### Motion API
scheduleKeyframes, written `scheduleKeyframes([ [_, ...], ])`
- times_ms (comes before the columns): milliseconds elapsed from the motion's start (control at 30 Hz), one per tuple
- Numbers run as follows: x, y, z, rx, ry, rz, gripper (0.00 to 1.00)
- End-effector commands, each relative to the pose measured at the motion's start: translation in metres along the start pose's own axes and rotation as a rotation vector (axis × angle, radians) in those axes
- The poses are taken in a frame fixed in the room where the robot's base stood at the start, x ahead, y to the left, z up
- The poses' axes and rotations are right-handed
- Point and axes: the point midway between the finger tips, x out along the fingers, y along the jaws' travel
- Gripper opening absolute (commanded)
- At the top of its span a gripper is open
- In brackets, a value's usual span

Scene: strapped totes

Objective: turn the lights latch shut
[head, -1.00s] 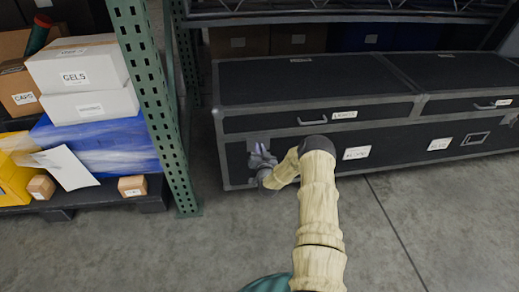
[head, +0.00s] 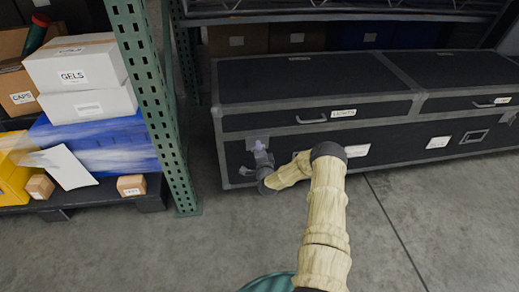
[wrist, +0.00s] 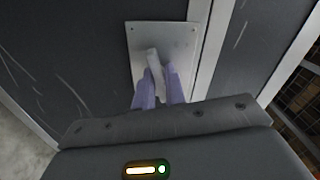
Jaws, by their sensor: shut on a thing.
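The black case (head: 300,85) with the LIGHTS label (head: 343,113) stands under the rack. Its latch is on a grey metal plate at the left of the front face. In the wrist view the plate (wrist: 178,40) has screws at its corners, and a light grey latch handle (wrist: 153,62) sits on it, slightly tilted. My gripper (wrist: 158,90) is shut on the latch handle, with a purple finger on each side. In the head view my gripper (head: 262,155) is at the plate, and hides most of the latch.
A second case section (head: 470,75) adjoins on the right. A green perforated rack post (head: 155,100) stands left of the case. Left of it, a pallet holds white boxes (head: 75,65) and a blue wrapped load (head: 110,145). The concrete floor in front is clear.

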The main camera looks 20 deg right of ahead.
Motion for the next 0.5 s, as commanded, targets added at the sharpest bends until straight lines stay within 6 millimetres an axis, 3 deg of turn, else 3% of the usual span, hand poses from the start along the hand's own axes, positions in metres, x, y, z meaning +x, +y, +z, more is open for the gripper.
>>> scheduleKeyframes([
  [200, -0.0013, 0.0039, 0.0008, 0.152, -0.002, 0.004, 0.0],
  [500, -0.0014, 0.0041, 0.0015, 0.249, -0.002, 0.005, 0.0],
])
